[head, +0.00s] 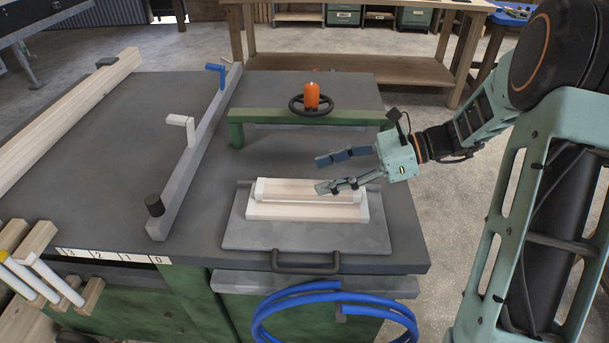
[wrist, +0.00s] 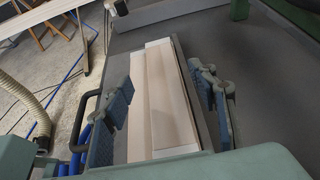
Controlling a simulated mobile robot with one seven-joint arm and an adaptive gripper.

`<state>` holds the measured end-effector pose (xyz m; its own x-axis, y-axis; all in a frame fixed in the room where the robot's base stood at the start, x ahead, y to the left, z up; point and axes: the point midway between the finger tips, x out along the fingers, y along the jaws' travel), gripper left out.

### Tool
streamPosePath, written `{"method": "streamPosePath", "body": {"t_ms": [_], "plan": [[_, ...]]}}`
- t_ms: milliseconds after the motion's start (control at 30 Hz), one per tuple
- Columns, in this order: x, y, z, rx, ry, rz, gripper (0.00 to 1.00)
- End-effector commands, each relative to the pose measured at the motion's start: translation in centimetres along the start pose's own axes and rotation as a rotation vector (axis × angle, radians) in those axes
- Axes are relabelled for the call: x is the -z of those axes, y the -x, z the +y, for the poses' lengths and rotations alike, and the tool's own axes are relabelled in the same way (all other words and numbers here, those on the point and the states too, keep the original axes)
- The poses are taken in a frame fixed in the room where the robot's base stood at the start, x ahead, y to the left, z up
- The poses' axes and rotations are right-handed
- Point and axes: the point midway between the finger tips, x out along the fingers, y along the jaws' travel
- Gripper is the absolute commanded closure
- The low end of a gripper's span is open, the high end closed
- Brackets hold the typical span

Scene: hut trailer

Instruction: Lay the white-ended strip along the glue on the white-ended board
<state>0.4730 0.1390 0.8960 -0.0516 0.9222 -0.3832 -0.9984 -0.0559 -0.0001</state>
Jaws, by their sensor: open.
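The white-ended board (head: 308,213) lies flat on a grey plate, a pale wooden piece with white ends. The white-ended strip (head: 300,188) lies lengthwise on top of it, towards its back edge, leaving a front band of board bare. In the wrist view the strip (wrist: 168,95) is on the right and the bare board (wrist: 139,105) on the left. My gripper (head: 320,174) is open and empty at the strip's back right, with one finger in front of its right part. In the wrist view its fingers (wrist: 165,104) appear on either side of the pieces. No glue is visible.
The grey plate (head: 235,235) has a black handle (head: 305,264) at its front. Behind stands a green bar (head: 262,115) with a black handwheel and orange knob. A grey rail (head: 190,165) with upright handles runs at the left. The bench top between is clear.

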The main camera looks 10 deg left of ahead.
Motion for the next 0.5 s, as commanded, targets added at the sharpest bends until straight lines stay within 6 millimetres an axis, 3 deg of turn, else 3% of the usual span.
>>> {"method": "streamPosePath", "body": {"t_ms": [200,500], "plan": [[-0.1,2.3,0.0,-0.001,0.0,-0.001,0.47],[0.0,2.5,0.0,-0.001,0.0,-0.001,0.47]]}}
